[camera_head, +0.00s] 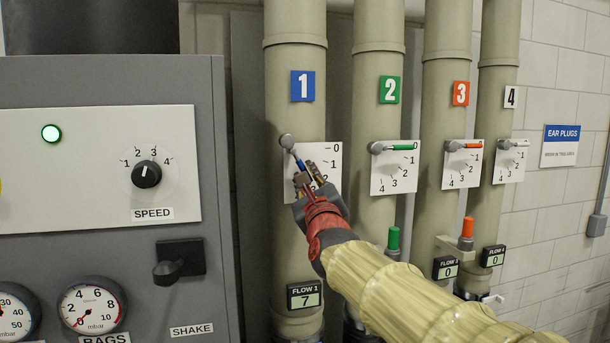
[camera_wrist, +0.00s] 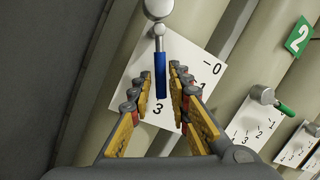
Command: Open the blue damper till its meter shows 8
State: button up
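The blue damper (camera_head: 299,163) is a lever on a grey pivot on the pipe marked 1. It is turned steeply down from the 0 mark over a white scale plate (camera_head: 334,155). In the wrist view its blue handle (camera_wrist: 160,76) points toward the area near the 3. My gripper (camera_head: 309,178) is at the handle. In the wrist view, my gripper's fingers (camera_wrist: 161,82) stand apart on both sides of the handle, with gaps visible; contact cannot be made out. The FLOW 1 meter (camera_head: 304,296), low on the same pipe, reads 7.
The green damper (camera_head: 401,147), red damper (camera_head: 472,146) and white damper (camera_head: 519,144) are to the right, handles near level. The two meters visible on the right pipes read 0. A grey control cabinet (camera_head: 215,180) stands close on the left.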

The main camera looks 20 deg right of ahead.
jog(key=d+v, duration=0.1)
jog(key=v, duration=0.9)
jog(key=shift+s+a, duration=0.15)
jog(key=shift+a, duration=0.4)
jog(key=s+a+f+n+g+y+b, duration=0.1)
jog(key=s+a+f+n+g, duration=0.15)
jog(key=f+n, duration=0.5)
jog(key=s+a+f+n+g+y, duration=0.1)
jog(key=s+f+n+g+y, duration=0.15)
jog(key=f+n, duration=0.45)
jog(key=s+a+f+n+g+b, duration=0.1)
jog(key=a+f+n+g, duration=0.15)
jog(key=f+n, duration=0.5)
jog(key=s+d+f+n+g+b, duration=0.2)
jog(key=s+f+n+b, duration=0.1)
jog(key=s+f, duration=0.4)
jog(key=s+d+f+n+g+h+b, duration=0.1)
jog(key=s+d+f+n+g+b, duration=0.1)
jog(key=s+f+b, duration=0.3)
jog(key=s+d+f+n+g+b, duration=0.2)
jog(key=s+f+n+g+b, duration=0.1)
jog(key=s+f, duration=0.8)
notch_tip(320, 180, down, 6)
jog(key=shift+s+d+r+n+g+h+b, duration=0.2)
jog(key=shift+d+r+n+g+h+b, duration=0.1)
jog(key=shift+n+g+h+b, duration=0.15)
dwell(0.4)
